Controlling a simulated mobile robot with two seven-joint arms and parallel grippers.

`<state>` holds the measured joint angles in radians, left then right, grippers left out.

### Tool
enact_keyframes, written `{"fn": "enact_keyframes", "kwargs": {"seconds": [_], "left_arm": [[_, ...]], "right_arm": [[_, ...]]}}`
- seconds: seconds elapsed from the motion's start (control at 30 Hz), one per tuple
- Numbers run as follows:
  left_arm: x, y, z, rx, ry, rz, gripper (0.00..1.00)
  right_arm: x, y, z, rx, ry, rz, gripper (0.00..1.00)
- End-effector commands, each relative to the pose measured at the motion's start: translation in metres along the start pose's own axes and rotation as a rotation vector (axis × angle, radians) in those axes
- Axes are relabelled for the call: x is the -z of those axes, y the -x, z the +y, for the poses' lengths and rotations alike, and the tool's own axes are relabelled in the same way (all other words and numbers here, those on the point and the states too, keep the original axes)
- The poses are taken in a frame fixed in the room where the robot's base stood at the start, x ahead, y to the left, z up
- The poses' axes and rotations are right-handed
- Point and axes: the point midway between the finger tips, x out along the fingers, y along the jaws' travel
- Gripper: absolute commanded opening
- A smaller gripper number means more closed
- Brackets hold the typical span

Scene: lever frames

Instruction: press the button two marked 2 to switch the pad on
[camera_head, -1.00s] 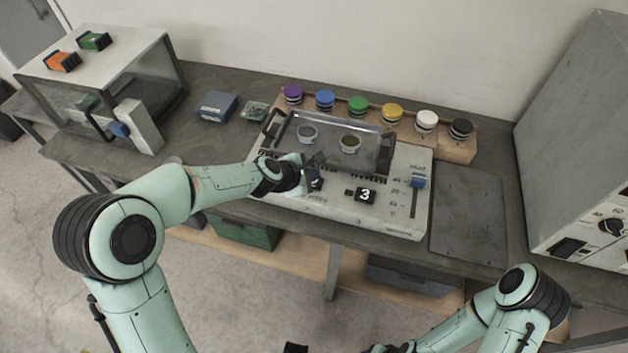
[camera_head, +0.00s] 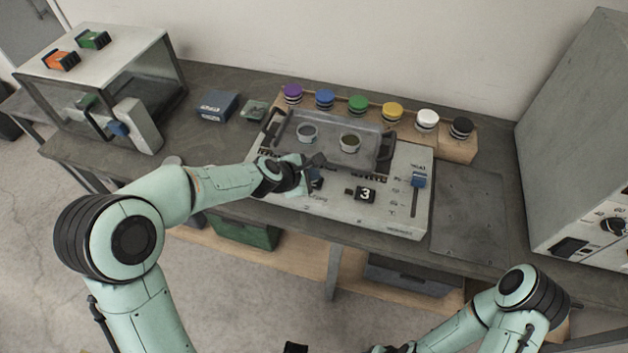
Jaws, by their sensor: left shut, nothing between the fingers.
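The pad (camera_head: 400,222) is a light grey panel on the bench with a dark tray (camera_head: 375,139) on its back part. A black button marked 3 (camera_head: 365,195) shows plainly on its front. To the left of it, the button marked 2 (camera_head: 317,181) is partly hidden by my left gripper. My left gripper (camera_head: 317,162) is shut and empty, close above and behind that button. I cannot tell whether it touches it. A blue slider (camera_head: 418,181) sits at the panel's right. My right arm is low at the lower right, and its fingers are not clearly seen.
Two cups (camera_head: 350,143) stand in the tray. A wooden rack (camera_head: 458,149) with several coloured knobs stands behind. A blue box (camera_head: 217,105) is at the left, a glass-fronted cabinet (camera_head: 105,70) further left, and a grey cabinet (camera_head: 580,140) at the right.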

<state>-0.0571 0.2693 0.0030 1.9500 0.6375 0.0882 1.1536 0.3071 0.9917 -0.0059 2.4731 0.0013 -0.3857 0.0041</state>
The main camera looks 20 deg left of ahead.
Motion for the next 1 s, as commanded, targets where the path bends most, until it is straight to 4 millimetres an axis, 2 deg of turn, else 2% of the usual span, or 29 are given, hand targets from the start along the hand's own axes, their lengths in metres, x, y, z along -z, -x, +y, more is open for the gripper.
{"fn": "enact_keyframes", "kwargs": {"seconds": [1.0], "left_arm": [[0.0039,-0.0053,-0.0039,0.000,0.001,0.000,0.00]], "right_arm": [[-0.0014,-0.0066,0.0029,-0.001,-0.001,-0.003,0.60]]}}
